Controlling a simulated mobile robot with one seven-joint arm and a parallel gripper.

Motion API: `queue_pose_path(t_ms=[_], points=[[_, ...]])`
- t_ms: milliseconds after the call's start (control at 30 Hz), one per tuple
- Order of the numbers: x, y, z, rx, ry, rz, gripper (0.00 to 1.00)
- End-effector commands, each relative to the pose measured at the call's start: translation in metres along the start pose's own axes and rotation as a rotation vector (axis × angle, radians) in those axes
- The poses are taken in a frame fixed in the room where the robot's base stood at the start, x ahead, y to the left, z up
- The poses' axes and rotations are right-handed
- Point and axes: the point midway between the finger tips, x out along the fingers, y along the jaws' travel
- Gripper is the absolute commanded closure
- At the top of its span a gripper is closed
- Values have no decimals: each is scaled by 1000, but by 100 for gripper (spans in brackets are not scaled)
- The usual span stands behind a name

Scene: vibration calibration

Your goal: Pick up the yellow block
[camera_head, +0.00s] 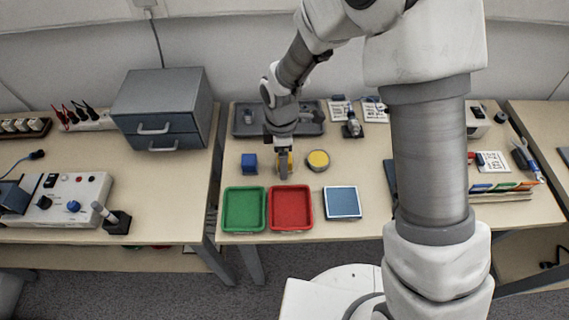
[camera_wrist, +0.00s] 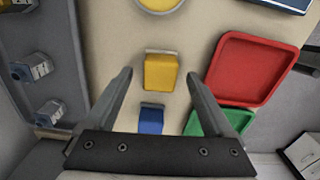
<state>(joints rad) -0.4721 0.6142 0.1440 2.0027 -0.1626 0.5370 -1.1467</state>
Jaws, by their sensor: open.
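The yellow block (camera_wrist: 160,72) lies on the tan table between the fingers of my gripper (camera_wrist: 160,85) in the wrist view, with space on both sides. In the head view my gripper (camera_head: 284,172) points down over the yellow block (camera_head: 290,162), which is mostly hidden behind the fingers. The gripper is open and holds nothing. A blue block (camera_head: 249,163) stands just left of it, and this blue block shows near the gripper base in the wrist view (camera_wrist: 151,120).
A round yellow-topped object (camera_head: 318,160) stands close on the right. A dark grey tray (camera_head: 250,128) with parts lies behind the gripper.

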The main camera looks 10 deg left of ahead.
Motion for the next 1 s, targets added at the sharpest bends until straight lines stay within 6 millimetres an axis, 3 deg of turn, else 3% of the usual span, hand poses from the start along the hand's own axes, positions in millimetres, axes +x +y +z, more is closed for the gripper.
queue_pose_path(t_ms=[100, 300, 767, 1000], points=[[11, 0, 0, 0, 0, 0, 12], [10, 1, 0, 0, 0, 2, 14], [10, 1, 0, 1, 0, 2, 97], [9, 1, 0, 1, 1, 2, 100]])
